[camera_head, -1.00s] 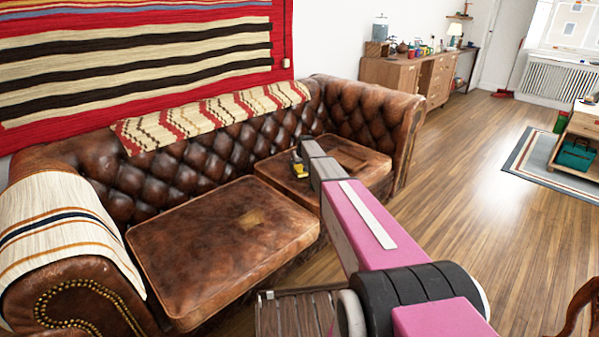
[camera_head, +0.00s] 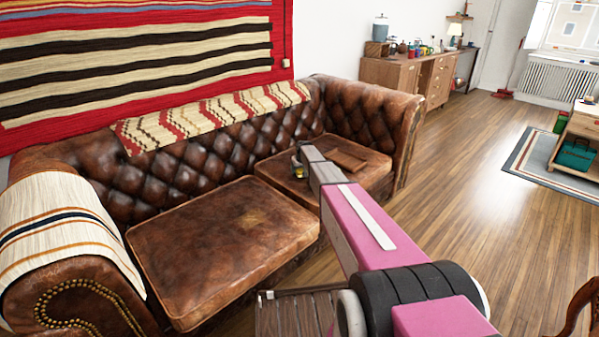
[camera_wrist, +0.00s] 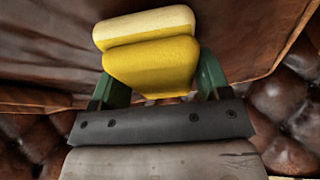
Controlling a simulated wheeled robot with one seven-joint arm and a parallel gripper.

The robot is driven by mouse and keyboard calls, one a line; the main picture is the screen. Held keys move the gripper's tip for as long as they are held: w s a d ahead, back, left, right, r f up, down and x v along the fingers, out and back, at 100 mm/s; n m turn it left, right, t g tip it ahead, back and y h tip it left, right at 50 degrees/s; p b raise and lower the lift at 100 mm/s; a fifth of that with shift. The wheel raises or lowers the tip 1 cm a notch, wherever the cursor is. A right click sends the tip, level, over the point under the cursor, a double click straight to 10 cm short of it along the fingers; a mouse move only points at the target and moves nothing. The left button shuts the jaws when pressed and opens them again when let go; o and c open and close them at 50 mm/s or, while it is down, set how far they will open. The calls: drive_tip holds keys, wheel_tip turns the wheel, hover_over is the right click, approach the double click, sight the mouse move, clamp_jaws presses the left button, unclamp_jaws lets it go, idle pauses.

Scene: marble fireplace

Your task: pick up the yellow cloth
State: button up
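My gripper (camera_wrist: 158,85) is over the far seat of the brown leather sofa, at the end of my pink arm. In the wrist view it has green side links and a dark grey base. Two rounded yellow blocks (camera_wrist: 150,62), the far one paler, lie close together between the links. I cannot tell whether they are fingertips or the folded yellow cloth. In the head view, the gripper's end (camera_head: 298,163) is small, dark and yellow. No separate yellow cloth is clear on the seat. Whether the gripper touches the seat is hidden.
The sofa (camera_head: 210,240) has a tufted back and raised arms close to my gripper. A striped throw (camera_head: 215,115) hangs over its back, and a pale one (camera_head: 60,230) covers the near arm. A slatted wooden table (camera_head: 293,312) stands below my arm.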

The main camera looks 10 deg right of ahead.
drive_tip(key=c, duration=0.4)
drive_tip(key=shift+r, duration=0.7)
wheel_tip(320, 180, up, 3)
drive_tip(key=s+a+r, duration=0.6)
drive_tip(key=a+r, duration=0.1)
drive_tip(key=a, duration=0.3)
drive_tip(key=o, duration=0.4)
drive_tip(key=shift+c, duration=1.2)
